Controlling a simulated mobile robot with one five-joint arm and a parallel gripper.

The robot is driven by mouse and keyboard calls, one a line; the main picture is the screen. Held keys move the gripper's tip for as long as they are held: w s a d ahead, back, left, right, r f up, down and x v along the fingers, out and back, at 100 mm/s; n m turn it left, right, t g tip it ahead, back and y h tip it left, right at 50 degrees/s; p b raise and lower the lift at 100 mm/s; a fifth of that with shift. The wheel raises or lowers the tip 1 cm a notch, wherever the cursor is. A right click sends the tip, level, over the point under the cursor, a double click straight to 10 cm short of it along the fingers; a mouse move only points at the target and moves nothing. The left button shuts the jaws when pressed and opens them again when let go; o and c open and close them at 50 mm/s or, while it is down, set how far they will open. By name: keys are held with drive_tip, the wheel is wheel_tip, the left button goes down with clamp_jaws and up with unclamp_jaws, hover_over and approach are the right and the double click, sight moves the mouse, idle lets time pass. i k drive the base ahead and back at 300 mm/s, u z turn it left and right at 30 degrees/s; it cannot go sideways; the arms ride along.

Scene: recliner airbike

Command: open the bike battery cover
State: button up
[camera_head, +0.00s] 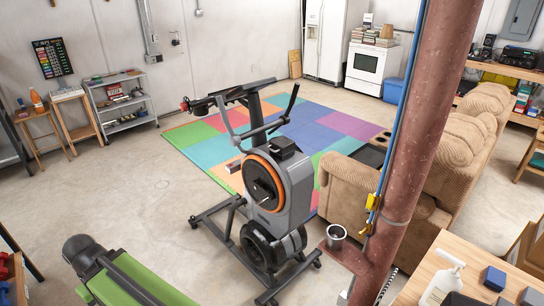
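The exercise bike (292,186) stands upright on the concrete floor near the middle of the view. It has a grey body, a round side panel with an orange ring (262,182), black base bars and raised handlebars. A black box-shaped part (284,147) sits on top of the grey body. I cannot make out the battery cover at this size, nor whether it is open or shut. My gripper is not in view.
A rusty column (422,130) stands right of the bike, beside a tan recliner (350,188). A green padded bench (150,280) lies at the lower left. A wooden table (440,262) is at the lower right. Bare floor (150,205) lies left of the bike.

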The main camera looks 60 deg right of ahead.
sight(282, 145)
drive_tip(key=z, duration=0.15)
drive_tip(key=i, duration=0.9)
drive_tip(key=u, duration=0.05)
